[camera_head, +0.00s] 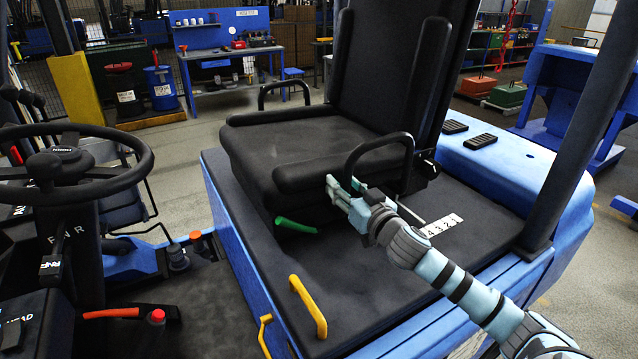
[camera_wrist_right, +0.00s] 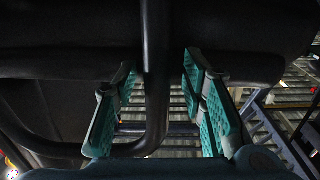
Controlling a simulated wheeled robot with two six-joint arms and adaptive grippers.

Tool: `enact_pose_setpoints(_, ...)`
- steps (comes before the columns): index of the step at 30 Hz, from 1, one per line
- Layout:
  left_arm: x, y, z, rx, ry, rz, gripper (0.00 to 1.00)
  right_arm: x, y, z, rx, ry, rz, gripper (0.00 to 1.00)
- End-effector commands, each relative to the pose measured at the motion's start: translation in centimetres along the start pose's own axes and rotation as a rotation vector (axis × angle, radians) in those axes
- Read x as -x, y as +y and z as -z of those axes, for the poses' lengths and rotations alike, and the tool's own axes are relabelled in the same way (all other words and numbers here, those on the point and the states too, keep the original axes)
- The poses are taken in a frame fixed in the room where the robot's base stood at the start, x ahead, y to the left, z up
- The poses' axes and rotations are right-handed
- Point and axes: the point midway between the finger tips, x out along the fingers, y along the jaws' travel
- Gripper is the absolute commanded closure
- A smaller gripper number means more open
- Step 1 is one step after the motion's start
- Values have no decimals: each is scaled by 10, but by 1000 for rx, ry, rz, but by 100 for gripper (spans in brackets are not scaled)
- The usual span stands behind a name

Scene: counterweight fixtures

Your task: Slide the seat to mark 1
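The black seat (camera_head: 290,150) stands on the dark deck of the blue vehicle body, with its backrest upright behind it. A white plate with number marks (camera_head: 441,225) lies on the deck to its right; a thin pale pointer (camera_head: 410,213) ends beside it. I cannot tell exactly which mark it meets. A green lever (camera_head: 296,226) sticks out under the seat's front. My right gripper (camera_head: 338,190) is at the seat's near side, below the black loop armrest (camera_head: 379,147). In the right wrist view its teal fingers (camera_wrist_right: 160,110) are apart, with a black bar (camera_wrist_right: 156,75) between them. My left gripper is out of view.
A steering wheel (camera_head: 70,160) stands at the left. A yellow handle (camera_head: 308,306) rises from the front of the deck. A dark post (camera_head: 580,130) stands at the right. The deck right of the seat is mostly clear.

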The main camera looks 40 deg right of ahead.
Motion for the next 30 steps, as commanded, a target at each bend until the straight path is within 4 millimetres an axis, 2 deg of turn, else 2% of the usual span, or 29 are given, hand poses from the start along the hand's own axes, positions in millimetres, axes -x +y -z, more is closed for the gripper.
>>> enact_pose_setpoints(3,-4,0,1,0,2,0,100,0,8,0,1,0,-12,62)
enact_pose_setpoints(10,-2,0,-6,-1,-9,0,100,2,12,2,2,0,-20,62)
enact_pose_setpoints(18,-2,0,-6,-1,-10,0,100,2,12,1,0,0,-19,100)
enact_pose_setpoints(26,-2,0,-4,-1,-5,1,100,0,11,1,0,-1,-16,100)
enact_pose_setpoints(30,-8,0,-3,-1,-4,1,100,-3,27,0,5,-2,-19,100)
